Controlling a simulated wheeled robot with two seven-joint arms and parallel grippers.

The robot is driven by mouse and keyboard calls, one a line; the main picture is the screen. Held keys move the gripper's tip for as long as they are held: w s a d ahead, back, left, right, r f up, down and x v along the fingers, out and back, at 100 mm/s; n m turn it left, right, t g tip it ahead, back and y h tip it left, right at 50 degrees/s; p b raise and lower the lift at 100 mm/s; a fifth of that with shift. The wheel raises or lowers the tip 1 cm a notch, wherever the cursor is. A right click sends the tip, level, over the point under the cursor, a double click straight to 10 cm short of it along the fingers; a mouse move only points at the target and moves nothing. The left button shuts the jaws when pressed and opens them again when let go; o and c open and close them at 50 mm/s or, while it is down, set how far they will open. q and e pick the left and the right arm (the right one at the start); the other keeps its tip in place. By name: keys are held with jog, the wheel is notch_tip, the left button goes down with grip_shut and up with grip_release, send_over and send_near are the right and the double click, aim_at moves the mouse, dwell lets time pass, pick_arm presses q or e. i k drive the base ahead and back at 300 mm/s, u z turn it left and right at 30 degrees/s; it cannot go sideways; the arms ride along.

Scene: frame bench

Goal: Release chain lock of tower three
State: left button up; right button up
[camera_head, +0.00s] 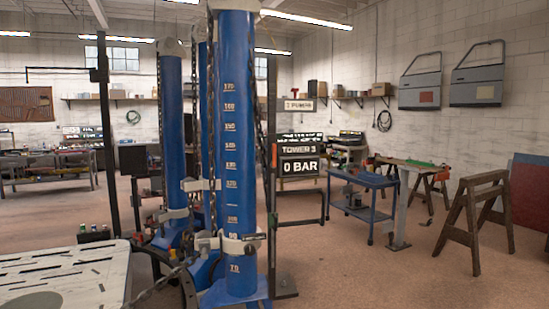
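A tall blue tower (237,140) with a white number scale stands close in front of me, upright. A dark display (299,165) just right of it reads "TOWER 3" and "0 BAR". A dark chain (211,110) hangs along the tower's left side. A grey clamp-like collar (238,245) with a bracket on its left sits low on the tower. A slack chain (153,287) runs from near that bracket down to the lower left. I cannot tell from here whether any lock there is engaged. Neither gripper is in view.
More blue towers (172,130) stand behind on the left. A pale slotted platform (65,275) fills the lower left. A blue cart (362,205) and wooden sawhorses (474,215) stand right. The floor at lower right is clear.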

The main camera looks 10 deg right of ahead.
aim_at(273, 164)
jog(key=z, duration=0.45)
jog(key=i, duration=0.6)
jog(key=z, duration=0.7)
jog(key=i, duration=1.3)
jog(key=u, duration=0.8)
jog(key=i, duration=0.75)
jog(key=u, duration=0.65)
